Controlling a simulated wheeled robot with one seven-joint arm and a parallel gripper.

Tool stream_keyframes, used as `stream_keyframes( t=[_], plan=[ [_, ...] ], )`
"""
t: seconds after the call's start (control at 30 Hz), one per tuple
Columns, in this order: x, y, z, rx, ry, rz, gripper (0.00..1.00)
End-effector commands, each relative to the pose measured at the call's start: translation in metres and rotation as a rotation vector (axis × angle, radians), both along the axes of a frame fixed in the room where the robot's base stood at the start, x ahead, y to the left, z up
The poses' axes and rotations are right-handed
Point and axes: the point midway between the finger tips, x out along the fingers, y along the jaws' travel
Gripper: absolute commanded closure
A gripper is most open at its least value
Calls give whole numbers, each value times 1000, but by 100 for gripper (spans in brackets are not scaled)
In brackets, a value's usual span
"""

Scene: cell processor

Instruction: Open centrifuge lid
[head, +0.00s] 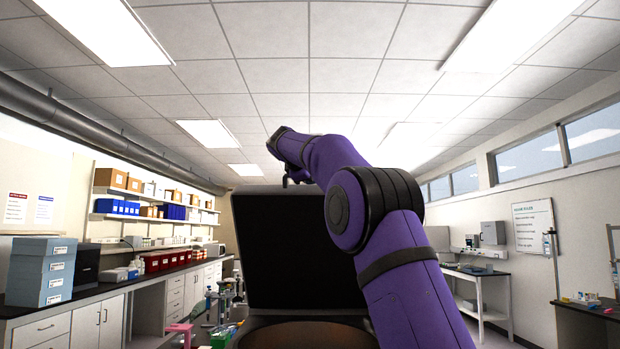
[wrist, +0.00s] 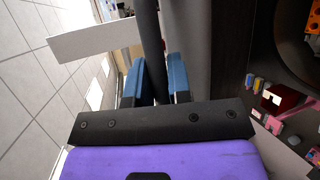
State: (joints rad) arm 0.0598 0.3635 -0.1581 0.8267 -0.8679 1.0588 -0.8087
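The centrifuge lid (head: 295,250) is a large dark panel standing raised, near upright, in the middle of the head view. Below it the rim of the round centrifuge bowl (head: 305,335) shows at the bottom edge. My purple arm passes in front of the lid's right side and reaches up over its top edge; the fingers cannot be made out there. In the wrist view my gripper (wrist: 158,85) has its two blue fingers apart. A dark bar-like edge (wrist: 150,30), likely the lid, runs between them; contact is unclear. The dark centrifuge body (wrist: 262,40) is at the right.
A long bench (head: 110,298) with boxes and a shelf (head: 145,217) above it runs along the left wall. Another bench (head: 480,270) stands at the right. Floor shows between the lid and the right bench. A pale flat panel (wrist: 90,42) shows in the wrist view.

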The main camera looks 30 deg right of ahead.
Motion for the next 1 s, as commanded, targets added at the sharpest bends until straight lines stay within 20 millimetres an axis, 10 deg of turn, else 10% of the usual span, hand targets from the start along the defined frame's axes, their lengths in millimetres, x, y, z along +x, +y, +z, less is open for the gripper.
stream_keyframes(
  t=[0.47,1.0],
  plan=[
    [-3,5,2,0,0,1,58],
    [-47,76,28,1,0,2,58]
  ],
)
